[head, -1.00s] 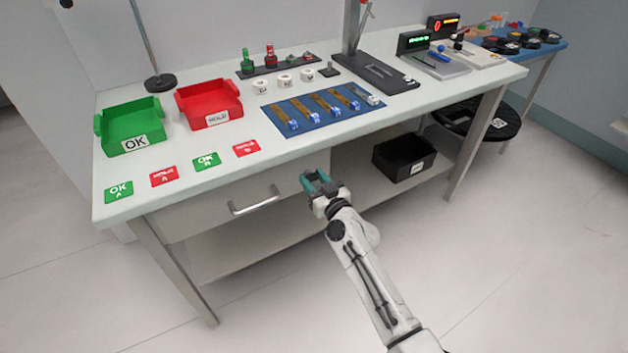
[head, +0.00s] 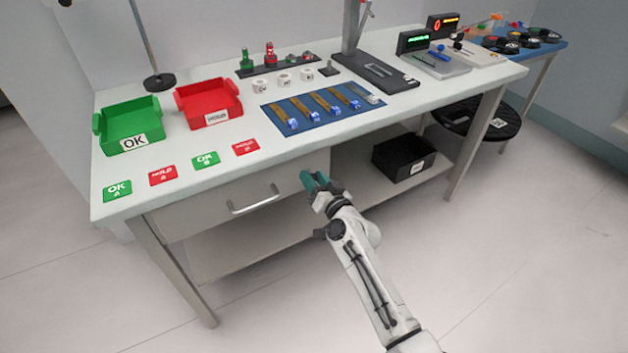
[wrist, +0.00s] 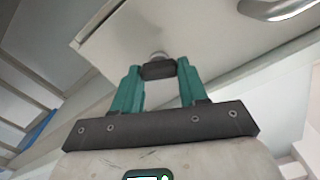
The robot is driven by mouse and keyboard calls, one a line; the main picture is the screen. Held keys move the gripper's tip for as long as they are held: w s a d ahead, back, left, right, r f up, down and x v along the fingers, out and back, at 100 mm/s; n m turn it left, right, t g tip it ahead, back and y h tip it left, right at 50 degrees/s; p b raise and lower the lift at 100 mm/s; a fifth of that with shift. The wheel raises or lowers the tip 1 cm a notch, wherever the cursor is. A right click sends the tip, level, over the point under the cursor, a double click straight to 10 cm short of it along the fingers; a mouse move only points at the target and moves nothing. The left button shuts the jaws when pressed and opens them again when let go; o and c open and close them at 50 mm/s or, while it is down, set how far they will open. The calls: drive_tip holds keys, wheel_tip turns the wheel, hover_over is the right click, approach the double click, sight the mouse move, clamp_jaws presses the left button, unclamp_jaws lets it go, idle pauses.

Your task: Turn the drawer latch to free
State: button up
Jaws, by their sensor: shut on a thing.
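The drawer (head: 205,214) under the bench top is closed, with a silver bar handle (head: 255,202). My gripper (head: 314,178) is at the right end of the drawer front, its teal fingers pointing at it. In the wrist view, the drawer latch (wrist: 158,70) is a dark bar with a round grey knob behind it. It sits between the fingertips of my gripper (wrist: 159,76), which are shut on it. In the head view the latch is hidden by the fingers. The drawer handle also shows in the wrist view (wrist: 280,9), at the top right.
Above is the bench top (head: 300,158), with a green tray (head: 128,128), a red tray (head: 210,104) and a blue mat (head: 345,113). A black bin (head: 400,160) stands on the lower shelf, right of my gripper. The floor in front is clear.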

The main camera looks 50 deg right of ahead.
drive_tip(key=m, duration=0.6)
drive_tip(key=shift+f, duration=0.1)
drive_tip(key=m, duration=0.6)
drive_tip(key=shift+d+f+m+p, duration=0.15)
drive_tip(key=shift+m+p, duration=0.2)
drive_tip(key=shift+m, duration=0.05)
drive_tip(key=shift+s, duration=0.1)
drive_tip(key=o, duration=1.1)
drive_tip(key=shift+c, duration=0.2)
drive_tip(key=v, duration=1)
drive_tip(key=shift+s, duration=0.35)
